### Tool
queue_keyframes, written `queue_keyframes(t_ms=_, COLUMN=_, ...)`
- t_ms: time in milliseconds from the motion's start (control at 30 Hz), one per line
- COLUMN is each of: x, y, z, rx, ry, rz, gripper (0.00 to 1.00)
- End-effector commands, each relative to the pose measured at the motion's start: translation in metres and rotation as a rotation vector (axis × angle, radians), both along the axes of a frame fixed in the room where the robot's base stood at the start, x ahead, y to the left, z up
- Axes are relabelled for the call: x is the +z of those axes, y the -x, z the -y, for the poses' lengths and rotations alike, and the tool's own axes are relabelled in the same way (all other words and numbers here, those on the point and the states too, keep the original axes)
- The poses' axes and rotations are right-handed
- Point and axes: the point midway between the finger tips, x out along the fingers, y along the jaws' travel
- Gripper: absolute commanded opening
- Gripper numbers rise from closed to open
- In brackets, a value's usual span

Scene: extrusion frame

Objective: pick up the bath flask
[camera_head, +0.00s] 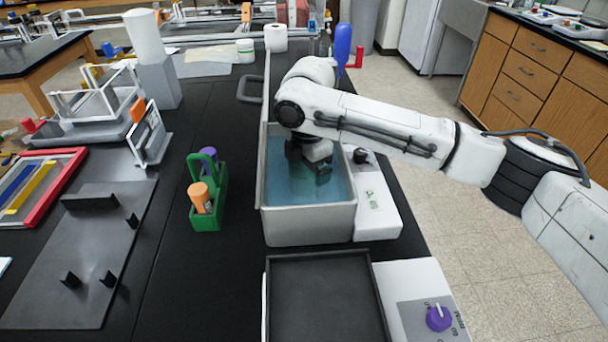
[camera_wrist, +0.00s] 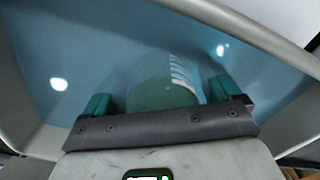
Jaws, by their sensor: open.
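The bath flask (camera_wrist: 150,88) is a clear, see-through vessel with white markings on its side. In the wrist view it lies between the two teal fingers of my gripper (camera_wrist: 160,95), in the bluish water of the bath. My gripper is open, with a finger on either side of the flask; I cannot tell whether either touches it. In the head view my gripper (camera_head: 318,172) points down inside the grey metal water bath (camera_head: 310,226). The flask cannot be made out there, behind my gripper and arm.
The bath's walls surround my gripper closely. A green rack (camera_head: 208,212) with orange- and purple-topped items stands to the left. A black-topped device (camera_head: 325,300) with a purple knob (camera_head: 439,318) is in front. A blue bottle (camera_head: 343,45) and a paper roll (camera_head: 275,38) stand behind.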

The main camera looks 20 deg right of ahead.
Motion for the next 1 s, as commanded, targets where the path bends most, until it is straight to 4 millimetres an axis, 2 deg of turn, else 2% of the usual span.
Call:
queue_keyframes(t_ms=67, x=0.0, y=0.0, z=-0.0001, rx=0.0, ry=0.0, rz=0.0, gripper=0.9)
queue_keyframes(t_ms=667, x=0.0003, y=0.0002, z=-0.0004, rx=0.001, ry=-0.001, rz=0.0, gripper=0.32)
queue_keyframes(t_ms=1000, x=0.0019, y=0.0, z=-0.0004, rx=0.001, ry=0.0, rz=0.0, gripper=0.32)
